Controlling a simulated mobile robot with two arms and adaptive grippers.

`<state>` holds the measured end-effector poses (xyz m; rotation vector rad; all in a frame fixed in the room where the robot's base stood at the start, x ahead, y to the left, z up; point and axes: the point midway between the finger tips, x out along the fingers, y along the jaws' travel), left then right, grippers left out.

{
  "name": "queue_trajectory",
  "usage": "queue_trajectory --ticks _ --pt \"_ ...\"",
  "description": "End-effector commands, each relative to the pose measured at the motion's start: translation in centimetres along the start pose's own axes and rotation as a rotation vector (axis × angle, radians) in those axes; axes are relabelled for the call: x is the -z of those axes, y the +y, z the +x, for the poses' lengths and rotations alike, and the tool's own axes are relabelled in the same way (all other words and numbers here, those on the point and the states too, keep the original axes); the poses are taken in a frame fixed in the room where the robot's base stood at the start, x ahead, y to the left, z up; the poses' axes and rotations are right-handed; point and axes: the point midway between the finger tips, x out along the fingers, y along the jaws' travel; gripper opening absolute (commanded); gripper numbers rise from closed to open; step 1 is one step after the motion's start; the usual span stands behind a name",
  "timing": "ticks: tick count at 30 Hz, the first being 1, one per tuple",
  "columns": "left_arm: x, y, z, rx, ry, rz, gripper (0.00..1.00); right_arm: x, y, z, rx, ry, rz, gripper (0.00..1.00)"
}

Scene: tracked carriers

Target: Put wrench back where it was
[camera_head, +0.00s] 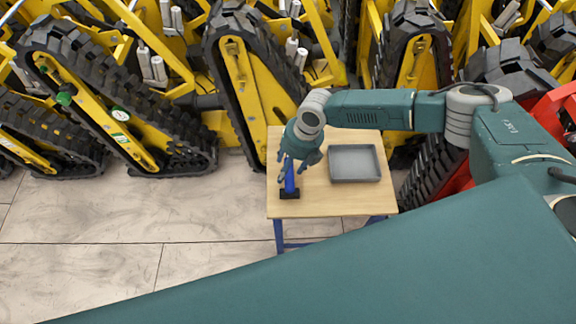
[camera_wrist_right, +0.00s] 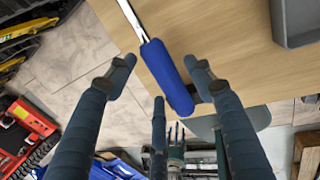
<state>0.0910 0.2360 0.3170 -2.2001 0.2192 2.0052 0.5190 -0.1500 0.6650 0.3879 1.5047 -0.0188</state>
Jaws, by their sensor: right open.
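The wrench has a blue handle (camera_wrist_right: 170,78) and a silver shaft (camera_wrist_right: 133,18), seen in the right wrist view. In the head view its blue part (camera_head: 290,181) shows just under my right gripper (camera_head: 287,171), near the left edge of the wooden table (camera_head: 325,205), by a small black block (camera_head: 290,193). In the wrist view my right gripper (camera_wrist_right: 160,76) is open, with the handle between its spread fingers and no clear contact. I cannot tell how the wrench meets the block. My left gripper is not in view.
An empty grey tray (camera_head: 355,163) lies on the table to the right of the wrench; its corner shows in the wrist view (camera_wrist_right: 296,22). Yellow tracked carriers (camera_head: 262,85) stand close behind the table. The tiled floor (camera_head: 110,230) at left is clear.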

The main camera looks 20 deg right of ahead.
Motion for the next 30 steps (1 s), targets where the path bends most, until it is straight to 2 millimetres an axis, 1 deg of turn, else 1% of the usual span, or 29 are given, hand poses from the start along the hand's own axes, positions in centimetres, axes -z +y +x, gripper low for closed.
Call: queue_trajectory --ticks 2,5,8,15,18,21,25,30 --pt "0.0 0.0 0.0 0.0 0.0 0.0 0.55 0.0 0.0 -0.2 0.0 -0.001 0.0 0.53" --pt "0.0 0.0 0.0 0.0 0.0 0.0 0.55 -0.1 0.0 -1.1 -0.001 -0.001 0.0 0.53" --pt "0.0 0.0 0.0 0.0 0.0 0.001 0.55 -0.1 0.0 -2.8 -0.001 -0.002 0.0 0.53" --pt "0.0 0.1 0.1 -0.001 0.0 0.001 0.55 -0.1 0.0 -8.0 -0.002 -0.004 0.0 0.53" --pt "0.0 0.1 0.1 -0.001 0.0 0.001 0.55 -0.1 0.0 -9.7 -0.002 -0.003 -0.001 0.53" --pt "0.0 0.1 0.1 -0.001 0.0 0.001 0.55 -0.1 0.1 -11.0 -0.001 -0.002 -0.001 0.53" --pt "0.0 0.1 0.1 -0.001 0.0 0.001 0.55 0.0 0.0 -11.9 0.0 -0.001 -0.001 0.53" --pt "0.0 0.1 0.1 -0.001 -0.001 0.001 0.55 0.0 0.0 -12.1 0.0 0.0 -0.001 0.53"
